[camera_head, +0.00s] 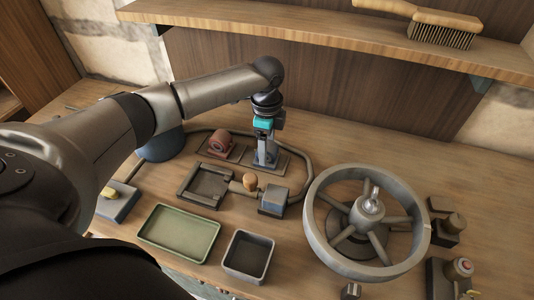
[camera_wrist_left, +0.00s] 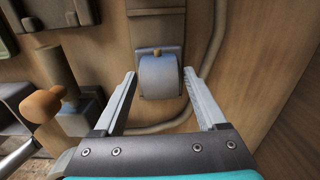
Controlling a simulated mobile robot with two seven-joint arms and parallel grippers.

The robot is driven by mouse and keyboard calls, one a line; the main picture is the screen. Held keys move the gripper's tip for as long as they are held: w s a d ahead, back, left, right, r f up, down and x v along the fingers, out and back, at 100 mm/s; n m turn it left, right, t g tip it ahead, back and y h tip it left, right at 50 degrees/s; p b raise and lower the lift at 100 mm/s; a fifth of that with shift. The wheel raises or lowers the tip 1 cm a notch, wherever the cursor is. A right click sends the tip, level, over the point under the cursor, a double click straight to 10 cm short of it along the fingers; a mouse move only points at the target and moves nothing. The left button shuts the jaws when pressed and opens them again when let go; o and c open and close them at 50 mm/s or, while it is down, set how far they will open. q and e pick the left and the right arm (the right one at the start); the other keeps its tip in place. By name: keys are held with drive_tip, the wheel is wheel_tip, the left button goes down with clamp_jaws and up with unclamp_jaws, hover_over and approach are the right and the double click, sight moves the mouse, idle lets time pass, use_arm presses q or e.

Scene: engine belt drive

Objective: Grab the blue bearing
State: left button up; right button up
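The blue bearing (camera_wrist_left: 160,78) is a grey-blue rounded block with a small brass knob on top. In the left wrist view it sits on a small plate at the upper middle. My left gripper (camera_wrist_left: 159,73) is open. Its two fingertips show on either side of the bearing, with a gap on each side; I cannot tell how deep they reach. In the head view my left gripper (camera_head: 265,161) points down at the back of the bench, and I cannot make out the bearing clearly from it there. My right gripper is not in view.
A red bearing (camera_head: 220,143) stands left of my left gripper. A big spoked wheel (camera_head: 322,246) stands to the right. A green tray (camera_head: 148,238) and a grey bin (camera_head: 231,271) lie in front. A shelf (camera_head: 300,30) with a brush (camera_head: 425,18) runs above the back.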

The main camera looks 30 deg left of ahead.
use_arm(q)
clamp_jaws()
idle(0.4)
drive_tip(key=shift+r, duration=0.1)
